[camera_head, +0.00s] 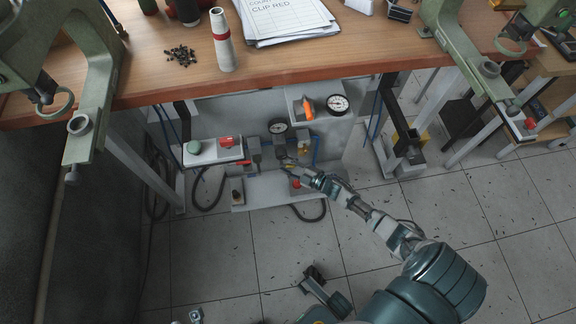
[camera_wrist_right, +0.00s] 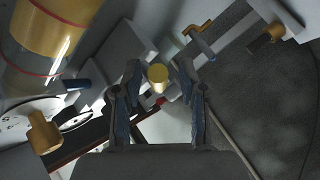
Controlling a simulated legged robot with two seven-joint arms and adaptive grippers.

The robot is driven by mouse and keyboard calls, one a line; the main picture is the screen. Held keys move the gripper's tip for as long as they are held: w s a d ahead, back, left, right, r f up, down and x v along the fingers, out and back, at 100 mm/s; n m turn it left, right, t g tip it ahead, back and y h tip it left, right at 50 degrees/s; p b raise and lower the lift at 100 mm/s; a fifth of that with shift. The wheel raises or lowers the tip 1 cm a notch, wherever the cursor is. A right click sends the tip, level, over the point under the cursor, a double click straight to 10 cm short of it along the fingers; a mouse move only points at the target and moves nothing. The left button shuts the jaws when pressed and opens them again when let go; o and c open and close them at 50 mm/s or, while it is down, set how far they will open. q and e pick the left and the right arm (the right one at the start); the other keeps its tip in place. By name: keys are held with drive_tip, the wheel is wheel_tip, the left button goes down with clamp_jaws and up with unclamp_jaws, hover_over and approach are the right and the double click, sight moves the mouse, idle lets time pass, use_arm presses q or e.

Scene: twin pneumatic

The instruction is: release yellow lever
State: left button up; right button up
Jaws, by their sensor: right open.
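My right gripper (camera_head: 290,166) reaches the grey panel under the workbench from the lower right. In the right wrist view it is open (camera_wrist_right: 165,90), its two dark fingers spread apart. A yellow round-ended piece (camera_wrist_right: 158,77), seemingly the yellow lever, shows end-on between the fingers, with a visible gap on each side. I cannot tell how deep between the fingers it sits. In the head view the lever is too small and too covered by the gripper to make out.
The panel carries a black-rimmed gauge (camera_head: 278,126), a white gauge (camera_head: 338,104), an orange handle (camera_head: 307,107), a green button (camera_head: 195,147) and a red piece (camera_head: 226,142). The wooden benchtop (camera_head: 290,62) overhangs it. Dark hoses hang below. The tiled floor in front is mostly clear.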

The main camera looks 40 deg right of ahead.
drive_tip(key=shift+d, duration=0.1)
drive_tip(key=shift+s+f, duration=0.1)
drive_tip(key=shift+s, duration=0.05)
drive_tip(key=v, duration=1.1)
drive_tip(key=shift+s, duration=0.35)
